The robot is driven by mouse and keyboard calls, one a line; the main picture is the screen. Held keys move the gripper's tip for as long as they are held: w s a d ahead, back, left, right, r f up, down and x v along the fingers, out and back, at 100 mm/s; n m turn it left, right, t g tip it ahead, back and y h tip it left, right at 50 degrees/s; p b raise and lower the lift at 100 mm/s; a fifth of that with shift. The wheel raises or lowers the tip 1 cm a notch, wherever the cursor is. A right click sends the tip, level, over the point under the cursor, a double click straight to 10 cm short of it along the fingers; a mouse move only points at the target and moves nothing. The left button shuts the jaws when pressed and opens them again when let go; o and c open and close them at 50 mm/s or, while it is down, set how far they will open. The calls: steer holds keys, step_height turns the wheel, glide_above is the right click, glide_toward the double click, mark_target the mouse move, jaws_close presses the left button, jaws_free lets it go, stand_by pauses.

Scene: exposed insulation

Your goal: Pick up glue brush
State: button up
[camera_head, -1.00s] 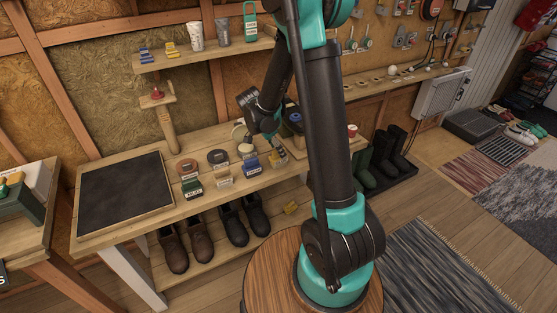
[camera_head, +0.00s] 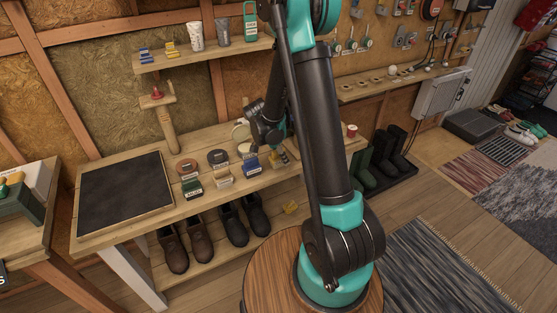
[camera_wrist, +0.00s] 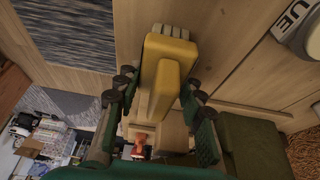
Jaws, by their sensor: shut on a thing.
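The glue brush (camera_wrist: 172,48), a yellow block with a row of pale bristles at its far end, fills the middle of the wrist view. My gripper (camera_wrist: 163,84) has its green fingers on both sides of it and is shut on it. In the head view my gripper (camera_head: 281,152) is at the right part of the workbench, partly behind my own arm. The brush is hard to make out there. Whether it touches the bench cannot be told.
A white can (camera_wrist: 303,30) with lettering ending in "UE" is at the upper right of the wrist view. On the workbench (camera_head: 215,205), several tins and brushes, including a blue one (camera_head: 250,163), stand left of my gripper. A dark mat (camera_head: 125,195) lies at the left.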

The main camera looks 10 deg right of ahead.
steer(key=c, duration=0.4)
steer(key=shift+r, duration=0.1)
step_height(320, 180, up, 20)
stand_by(0.5)
steer(key=o, duration=0.7)
steer(key=c, duration=0.4)
